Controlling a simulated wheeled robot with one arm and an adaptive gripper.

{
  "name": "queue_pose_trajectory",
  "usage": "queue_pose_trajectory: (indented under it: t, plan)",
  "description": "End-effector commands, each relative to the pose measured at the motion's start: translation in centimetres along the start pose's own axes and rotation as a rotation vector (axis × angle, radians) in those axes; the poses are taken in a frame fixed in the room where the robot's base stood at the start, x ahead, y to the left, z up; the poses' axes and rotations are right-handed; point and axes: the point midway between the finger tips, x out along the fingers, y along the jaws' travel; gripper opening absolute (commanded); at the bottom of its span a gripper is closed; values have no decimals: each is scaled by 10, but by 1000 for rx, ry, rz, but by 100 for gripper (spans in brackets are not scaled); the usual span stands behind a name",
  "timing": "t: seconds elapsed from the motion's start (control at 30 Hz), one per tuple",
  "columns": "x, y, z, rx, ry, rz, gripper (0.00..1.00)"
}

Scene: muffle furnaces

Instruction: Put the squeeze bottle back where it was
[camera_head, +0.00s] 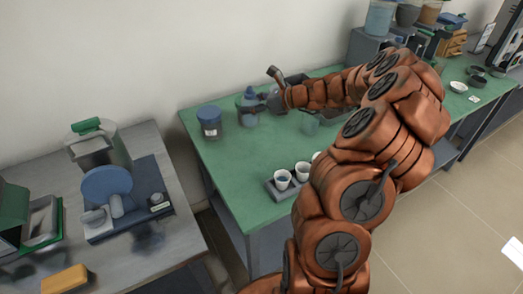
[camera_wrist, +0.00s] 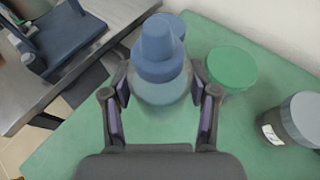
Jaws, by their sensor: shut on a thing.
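The squeeze bottle (camera_head: 249,95) has a blue top and a paler, see-through body. It is upright, near the back left of the green table (camera_head: 225,166). My gripper (camera_head: 257,106) reaches it from the right and is shut on it. In the wrist view the bottle (camera_wrist: 160,62) sits between the two fingers of my gripper (camera_wrist: 159,88), which grip its sides. The fingers hide part of the body. I cannot tell whether its base touches the table.
A blue-lidded jar (camera_head: 209,121) stands left of the bottle. In the wrist view a green-lidded jar (camera_wrist: 232,68) is close on the right, with a grey-lidded labelled jar (camera_wrist: 298,118) farther right. A tray of small cups (camera_head: 283,179) is at the front edge.

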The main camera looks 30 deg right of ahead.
Motion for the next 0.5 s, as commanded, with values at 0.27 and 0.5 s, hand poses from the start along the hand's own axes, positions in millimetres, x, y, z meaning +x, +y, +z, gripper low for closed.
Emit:
queue_pose_trajectory:
  t: [0.27,0.5]
  plan:
    - [-26,-9,-22,-31,3,71,0]
    - [-17,-8,-49,-27,1,83,0]
